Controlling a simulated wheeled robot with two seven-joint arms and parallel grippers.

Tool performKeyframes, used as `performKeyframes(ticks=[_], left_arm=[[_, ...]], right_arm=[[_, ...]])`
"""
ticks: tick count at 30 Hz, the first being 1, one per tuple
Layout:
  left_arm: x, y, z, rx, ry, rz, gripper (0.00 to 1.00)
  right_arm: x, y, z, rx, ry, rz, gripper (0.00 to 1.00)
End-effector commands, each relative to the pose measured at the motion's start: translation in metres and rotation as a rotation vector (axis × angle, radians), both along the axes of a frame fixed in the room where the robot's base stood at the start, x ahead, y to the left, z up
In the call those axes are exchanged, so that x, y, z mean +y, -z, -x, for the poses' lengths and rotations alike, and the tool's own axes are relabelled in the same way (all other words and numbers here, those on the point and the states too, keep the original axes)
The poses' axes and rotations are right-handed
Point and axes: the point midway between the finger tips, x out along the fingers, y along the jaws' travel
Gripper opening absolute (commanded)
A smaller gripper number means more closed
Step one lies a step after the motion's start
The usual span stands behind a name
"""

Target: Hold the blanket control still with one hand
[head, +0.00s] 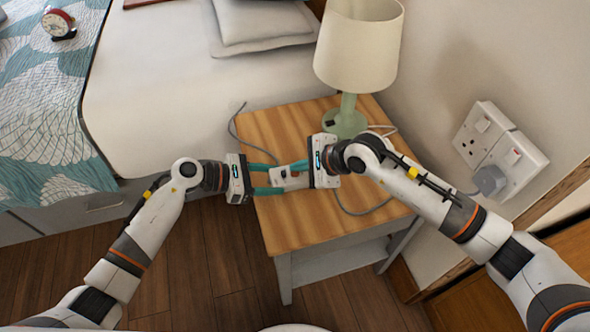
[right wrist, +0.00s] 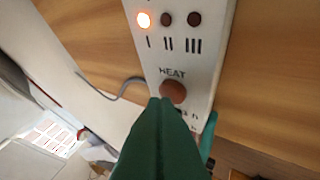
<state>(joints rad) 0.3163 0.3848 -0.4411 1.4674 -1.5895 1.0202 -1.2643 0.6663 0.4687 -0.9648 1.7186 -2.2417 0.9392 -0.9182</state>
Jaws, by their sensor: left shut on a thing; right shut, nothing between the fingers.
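The blanket control (head: 289,179) is a small white box over the wooden bedside table, between my two grippers. In the right wrist view the control (right wrist: 185,55) shows a lit first lamp above "I", two dark lamps above "II" and "III", and a round brown button (right wrist: 173,91) under "HEAT". My left gripper (head: 275,179) is shut on the control from the left. One of its teal fingers shows at the control's edge in the wrist view. My right gripper (head: 302,166) is shut and empty; its fingertips (right wrist: 165,102) overlap the button's lower edge. Contact cannot be told.
A green-based lamp (head: 358,50) stands at the back of the bedside table (head: 285,228). Grey cables run across the tabletop. The bed (head: 150,90) is at the left, with a red alarm clock (head: 58,24). A wall socket (head: 500,148) with a plug is at the right.

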Motion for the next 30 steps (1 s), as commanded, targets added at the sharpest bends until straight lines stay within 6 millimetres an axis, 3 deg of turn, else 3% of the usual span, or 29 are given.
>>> performKeyframes(ticks=[22,30], left_arm=[[0.0,-0.0001,0.0,0.0,0.0,0.0,0.28],[0.0,-0.0002,-0.0001,0.0,0.0,0.0,0.28]], right_arm=[[-0.0001,0.0068,0.0003,0.002,0.0,0.001,0.0],[0.0,-0.0022,0.0002,0.0,0.0,0.0,0.0]])
